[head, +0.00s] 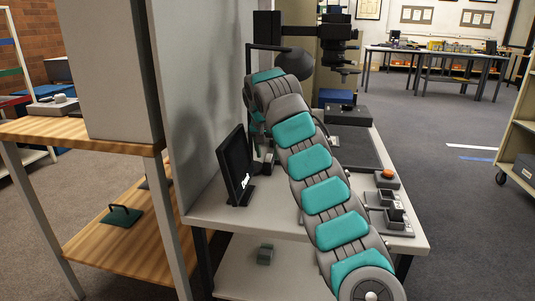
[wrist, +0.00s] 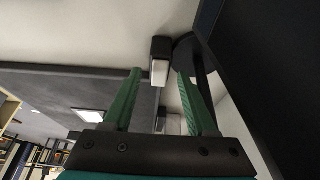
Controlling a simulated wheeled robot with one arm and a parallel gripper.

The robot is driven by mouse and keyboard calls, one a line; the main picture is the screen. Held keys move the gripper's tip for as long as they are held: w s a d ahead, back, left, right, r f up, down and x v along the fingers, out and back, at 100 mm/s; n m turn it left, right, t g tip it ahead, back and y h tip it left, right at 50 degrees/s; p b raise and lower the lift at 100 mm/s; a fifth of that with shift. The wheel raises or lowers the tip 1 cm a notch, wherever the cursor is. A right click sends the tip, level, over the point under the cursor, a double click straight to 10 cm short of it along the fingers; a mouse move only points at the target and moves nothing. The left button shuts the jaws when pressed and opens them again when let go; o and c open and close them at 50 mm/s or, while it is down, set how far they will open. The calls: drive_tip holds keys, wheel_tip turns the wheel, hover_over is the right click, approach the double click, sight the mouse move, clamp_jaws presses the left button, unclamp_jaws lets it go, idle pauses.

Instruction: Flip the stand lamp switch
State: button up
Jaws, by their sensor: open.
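The stand lamp (head: 293,60) has a dark head on a thin pole and stands at the back of the grey table, partly hidden by my arm. In the wrist view its round dark base (wrist: 190,52) shows beyond the right finger. A small dark box with a pale switch (wrist: 159,72) sits beside that base. My gripper (wrist: 160,85) is open and empty. The switch appears between its two green fingers, a little beyond the tips; I see no contact. In the head view my arm mostly hides the gripper, behind the monitor.
A black monitor (head: 236,167) stands left of my arm, close to the gripper's side. A tall grey panel (head: 200,90) borders the table (head: 225,208) on the left.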

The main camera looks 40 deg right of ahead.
drive_tip(key=shift+w+d+f, duration=0.1)
drive_tip(key=shift+d+f, duration=0.05)
drive_tip(key=shift+f, duration=0.25)
drive_tip(key=shift+c, duration=0.2)
clamp_jaws()
